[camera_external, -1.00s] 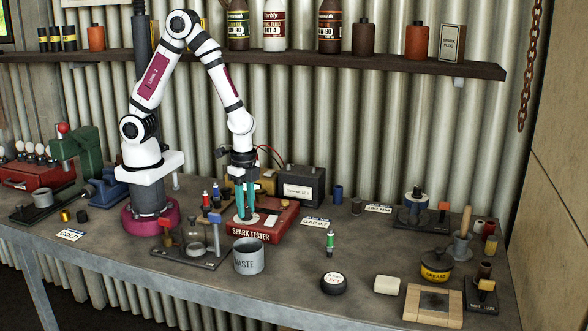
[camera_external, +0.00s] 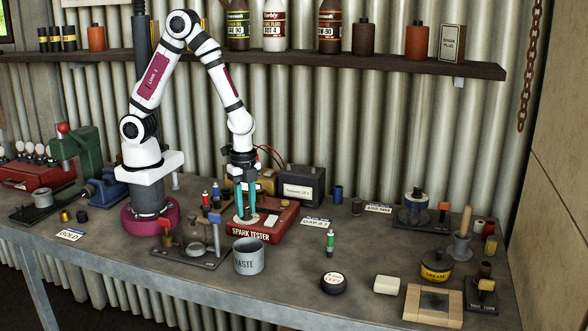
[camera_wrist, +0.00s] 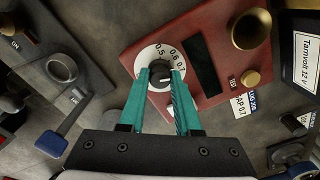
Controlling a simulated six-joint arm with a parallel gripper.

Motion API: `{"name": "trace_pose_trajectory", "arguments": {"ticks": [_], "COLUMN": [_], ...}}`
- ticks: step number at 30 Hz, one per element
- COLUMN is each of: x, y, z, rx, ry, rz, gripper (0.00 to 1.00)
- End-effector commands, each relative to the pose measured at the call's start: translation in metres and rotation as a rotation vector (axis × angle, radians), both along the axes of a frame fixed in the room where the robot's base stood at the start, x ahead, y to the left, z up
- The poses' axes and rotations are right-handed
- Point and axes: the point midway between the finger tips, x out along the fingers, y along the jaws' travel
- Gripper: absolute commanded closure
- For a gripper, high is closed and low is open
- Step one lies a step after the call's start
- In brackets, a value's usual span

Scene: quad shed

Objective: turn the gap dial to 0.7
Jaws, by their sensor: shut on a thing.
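The red spark tester (camera_external: 268,232) stands on the bench below my gripper. Its gap dial (camera_wrist: 150,57) is a white disc with black numbers, 0.5, 0.6 and 0.7 among them, and a dark knob (camera_wrist: 160,76) at its centre. My gripper (camera_wrist: 162,78) points down at the tester, its teal fingers shut on the dial knob from both sides. It also shows in the external view (camera_external: 244,216). The fingers cover part of the disc, and I cannot tell exactly which number the knob points to. A card reading GAP 0.7 (camera_wrist: 240,104) lies beside the tester.
The tester carries a dark display window (camera_wrist: 200,65) and a brass cup (camera_wrist: 250,28). A grey waste cup (camera_external: 248,258) stands in front of the tester, and a glass-and-post stand (camera_external: 190,245) is to its left. A battery (camera_external: 301,186) is behind.

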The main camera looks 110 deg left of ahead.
Motion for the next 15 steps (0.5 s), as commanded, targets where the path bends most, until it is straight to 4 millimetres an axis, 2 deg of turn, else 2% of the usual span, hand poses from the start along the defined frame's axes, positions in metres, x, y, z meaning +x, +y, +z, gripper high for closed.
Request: {"name": "trace_pose_trajectory", "arguments": {"ticks": [2,3,7,8,15], "x": [0.0000,0.0000,0.0000,0.0000,0.0000], "y": [0.0000,0.0000,0.0000,0.0000,0.0000], "z": [0.0005,0.0005,0.0003,0.0003,0.0003], "rx": [0.000,0.000,0.000,0.000,0.000], "ry": [0.000,0.000,0.000,0.000,0.000], "rz": [-0.001,-0.001,0.000,0.000,0.001], "gripper": [1.00,0.64,0.41,0.38,0.38]}}
